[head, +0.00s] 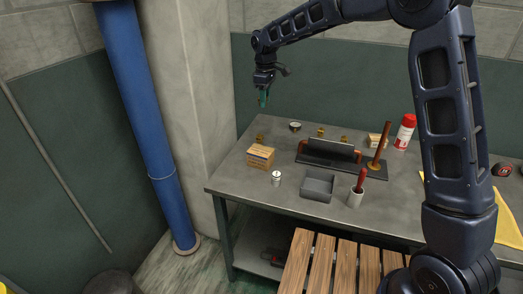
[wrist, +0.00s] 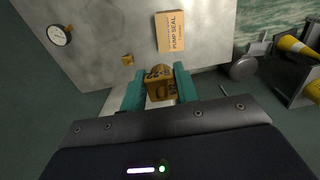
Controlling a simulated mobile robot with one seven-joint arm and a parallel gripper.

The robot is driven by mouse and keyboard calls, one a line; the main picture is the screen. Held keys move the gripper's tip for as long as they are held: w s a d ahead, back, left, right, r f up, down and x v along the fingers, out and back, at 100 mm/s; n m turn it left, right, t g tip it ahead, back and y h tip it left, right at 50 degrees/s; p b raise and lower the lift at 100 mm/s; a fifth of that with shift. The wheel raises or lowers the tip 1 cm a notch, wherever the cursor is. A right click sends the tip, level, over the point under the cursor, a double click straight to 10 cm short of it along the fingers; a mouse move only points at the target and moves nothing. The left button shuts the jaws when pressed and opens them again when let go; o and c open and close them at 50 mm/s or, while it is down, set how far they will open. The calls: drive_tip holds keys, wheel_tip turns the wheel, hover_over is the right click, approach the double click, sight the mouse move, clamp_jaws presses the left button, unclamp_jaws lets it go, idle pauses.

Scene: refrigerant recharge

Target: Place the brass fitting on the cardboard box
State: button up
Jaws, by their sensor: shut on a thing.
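My gripper (head: 263,98) is raised above the back left corner of the workbench, with its teal fingers pointing down. In the wrist view its fingers (wrist: 159,88) are shut on a brass fitting (wrist: 160,83); in the head view I cannot make the held fitting out. The cardboard box (head: 260,157) stands on the left part of the bench, below and in front of my gripper. In the wrist view, the box (wrist: 170,32), printed "PUMP SEAL", lies beyond the fingertips, apart from the held fitting. Its top looks bare.
Small brass pieces (head: 320,132) and a round gauge-like tin (head: 295,126) stand along the back of the workbench (head: 235,174). A white canister (head: 276,179), a grey tray (head: 318,185) and a dark holder (head: 330,152) are near the box. A blue pipe (head: 142,95) rises at left.

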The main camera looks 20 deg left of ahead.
sight(262, 151)
drive_tip(key=s+f, duration=0.1)
drive_tip(key=f, duration=1.1)
drive_tip(key=s+f, duration=0.1)
drive_tip(key=f, duration=0.6)
drive_tip(key=shift+s+f, duration=0.1)
drive_tip(key=shift+s, duration=0.25)
drive_tip(key=shift+f, duration=0.15)
drive_tip(key=o, duration=1)
wheel_tip(262, 151, up, 12)
drive_tip(key=shift+r, duration=0.2)
